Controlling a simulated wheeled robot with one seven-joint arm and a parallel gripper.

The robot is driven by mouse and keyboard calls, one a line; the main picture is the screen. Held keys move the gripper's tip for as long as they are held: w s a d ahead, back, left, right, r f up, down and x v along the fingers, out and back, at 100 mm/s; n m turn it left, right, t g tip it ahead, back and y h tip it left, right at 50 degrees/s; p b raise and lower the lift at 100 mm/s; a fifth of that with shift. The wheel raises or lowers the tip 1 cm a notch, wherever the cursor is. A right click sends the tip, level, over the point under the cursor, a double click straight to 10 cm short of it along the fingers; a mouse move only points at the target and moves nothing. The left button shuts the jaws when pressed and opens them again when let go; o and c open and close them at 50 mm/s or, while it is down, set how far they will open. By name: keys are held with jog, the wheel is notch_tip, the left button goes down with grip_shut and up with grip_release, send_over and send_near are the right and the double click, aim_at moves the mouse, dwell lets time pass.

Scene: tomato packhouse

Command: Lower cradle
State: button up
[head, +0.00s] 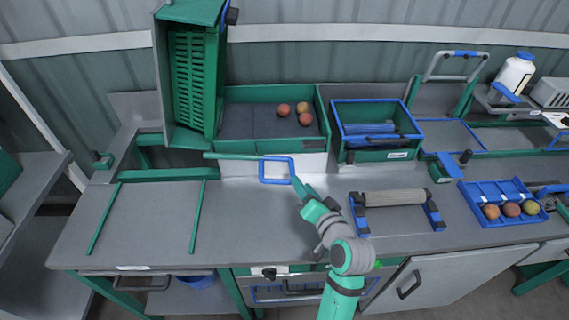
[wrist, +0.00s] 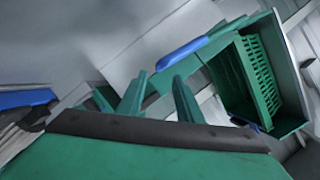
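The cradle (head: 187,12) is a green frame tipped up on its side at the back left, with a slatted green crate (head: 190,75) standing in it. The crate also shows in the wrist view (wrist: 262,78). A green bar (head: 235,156) runs right from the cradle's foot to a blue loop handle (head: 262,171). My gripper (head: 294,180) is at the right end of this loop; whether it touches is unclear. In the wrist view, its two green fingers (wrist: 158,98) stand apart with nothing clearly between them, and a blue grip (wrist: 185,47) shows beyond them.
A green bin (head: 235,94) holding several tomatoes is behind the handle. A blue-rimmed crate (head: 378,102) stands right of it. A roller (head: 394,198) and a blue tray (head: 475,197) with tomatoes are on the right. The bench (head: 145,215) is clear at front left between green rails.

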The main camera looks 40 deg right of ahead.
aim_at(292, 169)
jog(key=x, duration=1)
jog(key=shift+d, duration=0.1)
jog(key=shift+c, duration=0.6)
grip_shut()
